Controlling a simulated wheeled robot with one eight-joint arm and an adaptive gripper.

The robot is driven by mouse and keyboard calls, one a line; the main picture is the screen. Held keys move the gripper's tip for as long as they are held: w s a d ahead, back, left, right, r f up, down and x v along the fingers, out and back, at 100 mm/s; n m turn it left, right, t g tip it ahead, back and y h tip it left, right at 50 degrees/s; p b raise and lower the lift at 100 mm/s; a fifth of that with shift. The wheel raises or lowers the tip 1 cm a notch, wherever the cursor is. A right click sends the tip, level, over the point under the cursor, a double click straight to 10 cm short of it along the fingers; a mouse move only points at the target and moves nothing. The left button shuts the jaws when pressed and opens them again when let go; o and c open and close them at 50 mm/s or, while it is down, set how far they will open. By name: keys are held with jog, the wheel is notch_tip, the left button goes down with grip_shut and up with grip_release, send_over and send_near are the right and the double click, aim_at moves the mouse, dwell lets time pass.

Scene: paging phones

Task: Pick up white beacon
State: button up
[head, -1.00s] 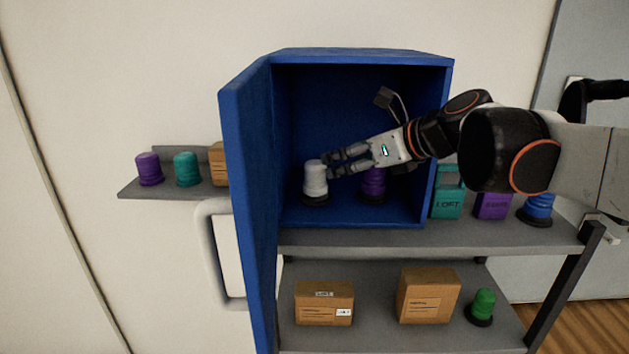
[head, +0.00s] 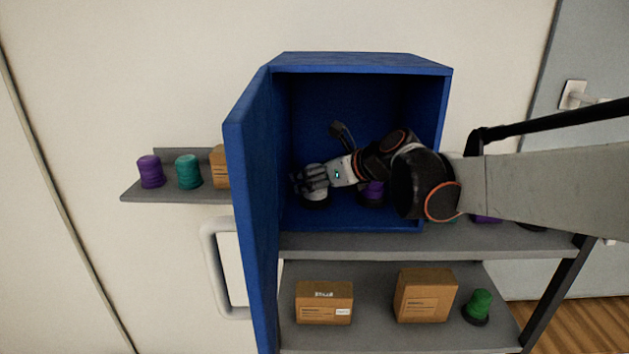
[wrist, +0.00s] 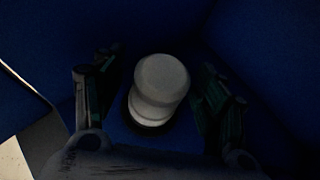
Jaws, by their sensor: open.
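The white beacon (head: 315,196) stands on the floor of the open blue cabinet, partly hidden behind my gripper in the head view. In the wrist view the white beacon (wrist: 160,88) sits between my two fingers, with its dark base showing below. My gripper (head: 309,180) is inside the cabinet with its fingers around the beacon; it also shows in the wrist view (wrist: 158,100). The fingers are open, with a gap visible on each side of the beacon in the wrist view.
A purple beacon (head: 373,192) stands inside the blue cabinet (head: 360,62), just right of the white one and partly behind my arm. The cabinet door (head: 251,200) stands open at the left. Boxes (head: 324,303) and a green beacon (head: 480,304) are on the lower shelf.

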jog(key=c, duration=1.4)
jog(key=shift+r+b, duration=0.15)
jog(key=shift+b, duration=0.15)
